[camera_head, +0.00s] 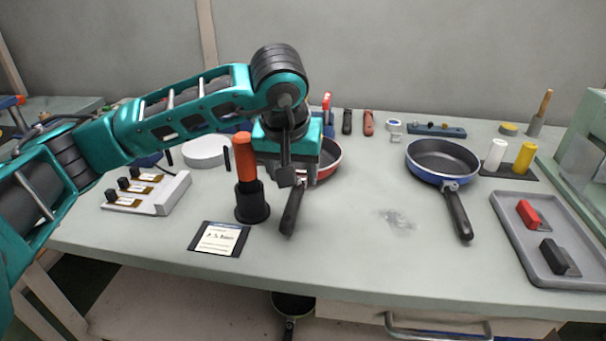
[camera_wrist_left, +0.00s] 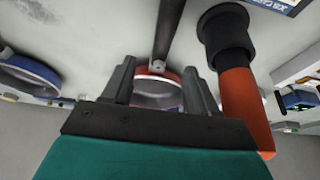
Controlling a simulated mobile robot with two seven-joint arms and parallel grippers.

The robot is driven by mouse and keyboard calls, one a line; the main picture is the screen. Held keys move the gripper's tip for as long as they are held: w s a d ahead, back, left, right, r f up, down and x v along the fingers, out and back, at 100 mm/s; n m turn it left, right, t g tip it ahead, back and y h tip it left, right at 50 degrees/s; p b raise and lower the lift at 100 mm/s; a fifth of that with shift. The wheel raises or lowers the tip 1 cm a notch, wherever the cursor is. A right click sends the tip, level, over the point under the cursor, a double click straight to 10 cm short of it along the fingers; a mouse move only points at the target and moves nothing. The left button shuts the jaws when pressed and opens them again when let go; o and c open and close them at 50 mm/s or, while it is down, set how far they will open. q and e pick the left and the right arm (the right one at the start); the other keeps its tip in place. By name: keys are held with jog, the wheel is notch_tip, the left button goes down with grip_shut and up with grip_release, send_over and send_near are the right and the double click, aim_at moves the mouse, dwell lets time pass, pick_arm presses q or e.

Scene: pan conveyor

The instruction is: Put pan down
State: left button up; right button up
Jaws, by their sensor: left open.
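A red pan (camera_head: 332,166) with a dark handle (camera_head: 291,214) appears to rest on the grey-green table, partly hidden behind my left gripper (camera_head: 288,182). In the left wrist view the pan's red rim and pale inside (camera_wrist_left: 158,90) show between the two spread fingers of my left gripper (camera_wrist_left: 158,68), and the handle (camera_wrist_left: 167,35) runs away from them. The gripper is open, above the pan near its handle joint, and holds nothing. A blue pan (camera_head: 442,158) lies on the table to the right. My right gripper is not in view.
An orange cylinder in a black holder (camera_head: 252,208) stands close left of the gripper; it is also close in the wrist view (camera_wrist_left: 238,95). A label card (camera_head: 219,239) lies in front. A grey tray (camera_head: 510,235) with two blocks lies right. The table's middle is clear.

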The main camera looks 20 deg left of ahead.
aim_at(295, 194)
pick_arm(q)
jog(key=x, duration=0.4)
jog(key=s+b+x, duration=0.1)
jog(key=x, duration=0.1)
jog(key=shift+w+f, duration=0.15)
jog(key=shift+f, duration=0.2)
jog(key=shift+c, duration=0.2)
grip_shut()
jog(key=shift+r, duration=0.15)
